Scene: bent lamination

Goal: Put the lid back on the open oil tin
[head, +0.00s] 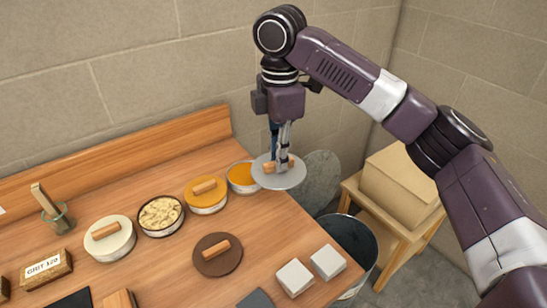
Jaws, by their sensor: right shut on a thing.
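My right gripper (281,163) is shut on the wooden handle of a round grey lid (290,181). The lid is held roughly level near the table's right end, and in the picture it covers the right edge of an open tin with amber contents (240,176), which looks like the oil tin. I cannot tell how high the lid is above the table. A second open tin (160,214) holds pale, lumpy contents. A brown round lid with a wooden handle (213,265) lies on the table in front. My left gripper is not in view.
An orange-lidded tin (206,207) and a cream-lidded tin (117,248) stand in the row on the wooden table (167,266). Two pale blocks (295,278) sit at the front right. A bucket (352,236) and a stand with a box (400,190) are beyond the table's right edge.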

